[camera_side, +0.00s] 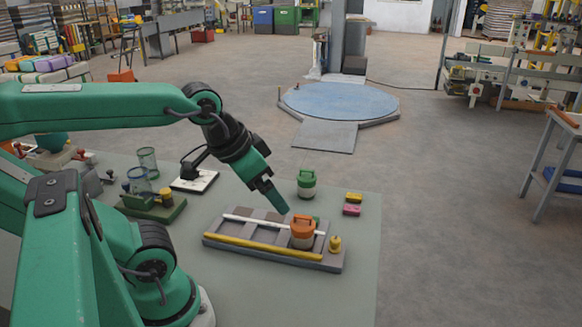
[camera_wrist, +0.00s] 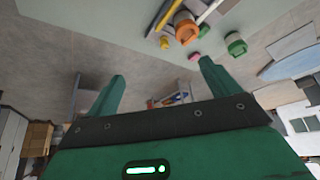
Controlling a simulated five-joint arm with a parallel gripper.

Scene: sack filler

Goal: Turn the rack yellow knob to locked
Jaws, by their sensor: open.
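The rack (camera_side: 218,242) is a low grey-brown frame on the table with a yellow bar and a white bar along it. The small yellow knob (camera_side: 335,244) stands at its right end, beside an orange-lidded canister (camera_side: 302,234). Its turned position is too small to tell. In the wrist view the knob (camera_wrist: 164,42) shows near the top, beside the orange canister (camera_wrist: 186,28). My gripper (camera_side: 284,208) is above the rack, left of the knob and apart from it. In the wrist view my gripper (camera_wrist: 161,69) has its fingers wide apart with nothing between them.
A green canister (camera_side: 306,184) stands behind the rack. A yellow block (camera_side: 354,197) and a pink block (camera_side: 351,210) lie to its right. A green tray (camera_side: 150,211) and glass jars (camera_side: 148,163) stand at left. Bare table (camera_side: 345,295) lies in front and right.

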